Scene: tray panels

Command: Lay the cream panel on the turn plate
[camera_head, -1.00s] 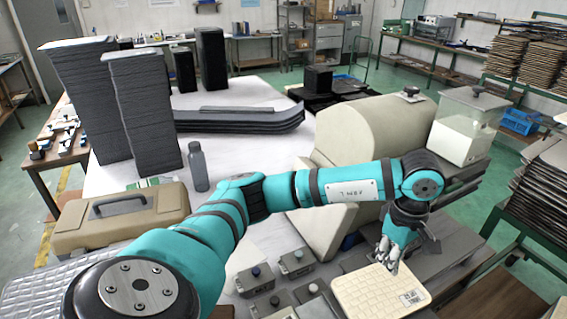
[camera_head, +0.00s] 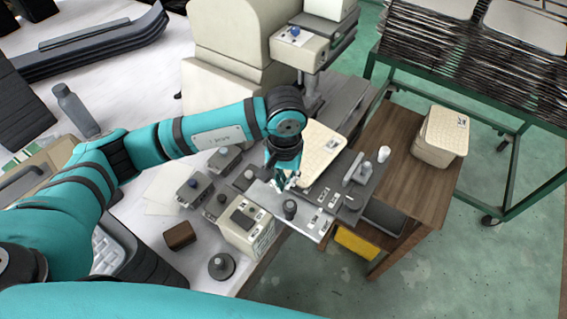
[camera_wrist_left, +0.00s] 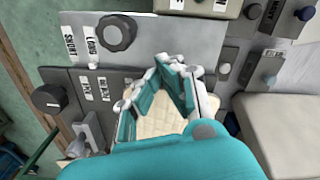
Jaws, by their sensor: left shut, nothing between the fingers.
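The cream panel (camera_head: 322,152), gridded and with a small printed label, lies on the grey machine bed in the head view. My left gripper (camera_head: 281,184) is at its lower left edge, shut and empty; contact cannot be told. In the left wrist view the panel (camera_wrist_left: 158,125) shows below and between the gripper's finger links (camera_wrist_left: 168,68), partly covered by them. The turn plate cannot be made out; whatever lies directly under the panel is hidden. My right gripper is not in view.
Cream panels (camera_head: 440,132) are stacked on the wooden table (camera_head: 395,185) at right. Beside my left gripper stand a control box (camera_head: 245,232), a dark knob (camera_head: 290,208) and several grey switch boxes. A large cream machine body (camera_head: 235,50) stands behind. A rack (camera_head: 460,95) is farther right.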

